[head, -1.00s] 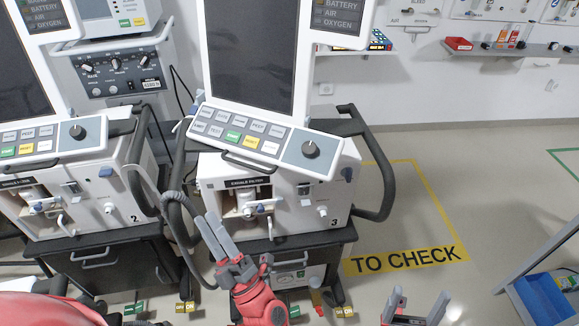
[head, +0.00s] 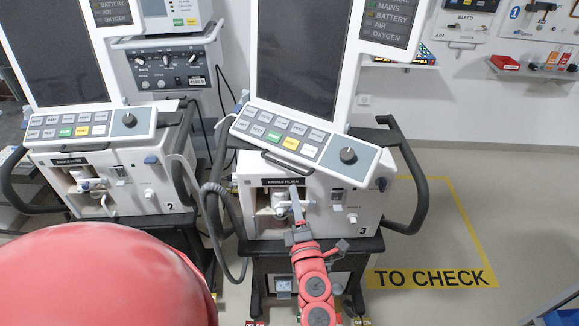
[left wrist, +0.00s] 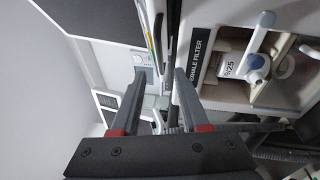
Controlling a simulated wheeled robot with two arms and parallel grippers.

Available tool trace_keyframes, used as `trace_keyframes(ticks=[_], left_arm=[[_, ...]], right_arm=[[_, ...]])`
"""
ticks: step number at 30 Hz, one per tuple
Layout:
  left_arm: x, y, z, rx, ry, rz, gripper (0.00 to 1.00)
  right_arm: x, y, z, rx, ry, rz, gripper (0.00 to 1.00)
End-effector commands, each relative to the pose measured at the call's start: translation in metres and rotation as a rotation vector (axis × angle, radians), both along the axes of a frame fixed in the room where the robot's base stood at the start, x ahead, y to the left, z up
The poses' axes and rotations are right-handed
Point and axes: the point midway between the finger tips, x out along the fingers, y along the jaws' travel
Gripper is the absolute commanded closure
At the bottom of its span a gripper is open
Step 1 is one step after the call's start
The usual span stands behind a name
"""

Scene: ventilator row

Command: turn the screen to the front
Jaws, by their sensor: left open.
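The screen (head: 299,52) of ventilator 3 (head: 377,205) stands above a sloping key panel (head: 302,140) with a knob. Screen and panel sit at an angle to the body below. A dark handle (head: 287,161) hangs under the panel's front edge. My left gripper (head: 298,207) is in front of the ventilator's filter bay, below the handle. In the left wrist view its fingers (left wrist: 160,76) are apart, with nothing clearly held. The screen unit's edge (left wrist: 157,35) shows beyond them, and the filter bay (left wrist: 285,75) is to the right. My right gripper is out of view.
Ventilator 2 (head: 150,190) stands to the left with its own screen (head: 58,52). A hose (head: 215,190) hangs between the two machines. A side rail (head: 415,190) sticks out right of ventilator 3. The floor marked TO CHECK (head: 432,279) is clear.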

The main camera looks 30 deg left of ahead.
Motion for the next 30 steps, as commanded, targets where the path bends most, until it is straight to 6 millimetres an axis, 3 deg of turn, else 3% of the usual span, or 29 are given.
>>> trace_keyframes(ticks=[16, 30], left_arm=[[0.065, 0.062, 0.016, 0.002, -0.002, 0.001, 0.55], [0.076, 0.072, 0.016, 0.002, 0.000, -0.002, 0.55]], right_arm=[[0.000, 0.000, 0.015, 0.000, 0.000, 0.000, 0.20], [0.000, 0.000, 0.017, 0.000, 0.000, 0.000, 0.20]])
